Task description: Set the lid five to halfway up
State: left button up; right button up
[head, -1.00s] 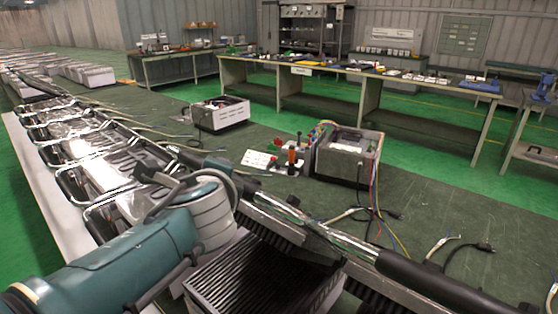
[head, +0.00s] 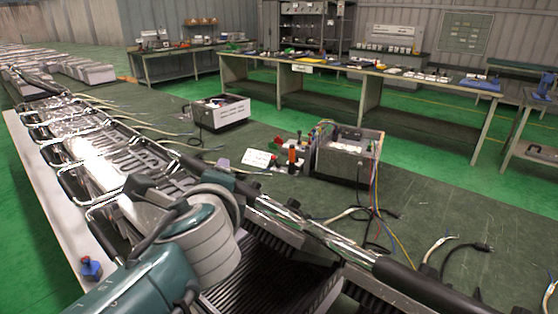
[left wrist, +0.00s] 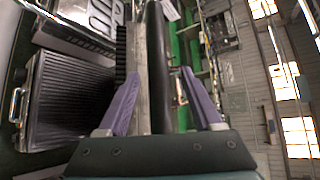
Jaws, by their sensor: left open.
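In the head view a grill with a dark ribbed lower plate (head: 262,283) stands in front of me. Its raised, tilted lid shows a dark ribbed underside (head: 292,243). The ribbed plate (left wrist: 68,98) lies to the left there. In the head view my left arm hides the fingers and part of the grill.
More open grills (head: 95,150) line the table to the left. A blue object (head: 91,268) sits on the pale table edge.

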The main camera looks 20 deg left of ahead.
pick_arm(q)
jog(key=shift+v, duration=2.8)
jog(key=s+a+f+n+g+h, duration=0.1)
jog(key=s+a+f+n+g, duration=0.15)
jog(key=s+n, duration=0.3)
jog(key=s+a+f+n+g, duration=0.2)
jog(key=s+n+g, duration=0.1)
jog(key=s+n, duration=0.3)
jog(key=s+d+r+n+g+h, duration=0.1)
jog(key=s+d+n+g+h, duration=0.4)
jog(key=s, duration=0.9)
notch_tip(320, 180, up, 23)
jog(key=d+m+t+p, duration=0.1)
jog(key=p, duration=2.2)
jog(key=shift+d, duration=0.2)
jog(key=shift+f+m+t, duration=0.15)
jog(key=shift+m+t, duration=0.1)
